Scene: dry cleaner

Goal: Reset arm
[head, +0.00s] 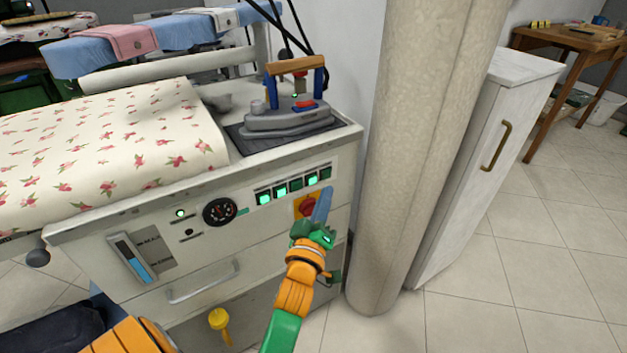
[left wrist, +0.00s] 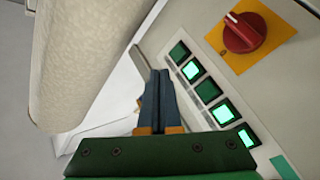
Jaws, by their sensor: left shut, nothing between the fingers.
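My left gripper (head: 322,207) is in front of the right end of the ironing station's control panel, beside the red rotary knob (head: 306,207) on its yellow plate. Its blue fingers are together with nothing between them; they also show shut in the left wrist view (left wrist: 160,85). In that view the red knob (left wrist: 243,33) is to the upper right of the fingers, and a row of green buttons (left wrist: 207,91) is just to their right. Some buttons are lit. I cannot tell whether the fingertips touch the panel. My right gripper is not in view.
An iron (head: 290,118) rests on a dark pad on the station, beside a floral-covered board (head: 110,150). A thick pale column (head: 415,150) stands close to the right of my gripper. Beyond it are a white cabinet (head: 480,170) and open tiled floor (head: 530,270).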

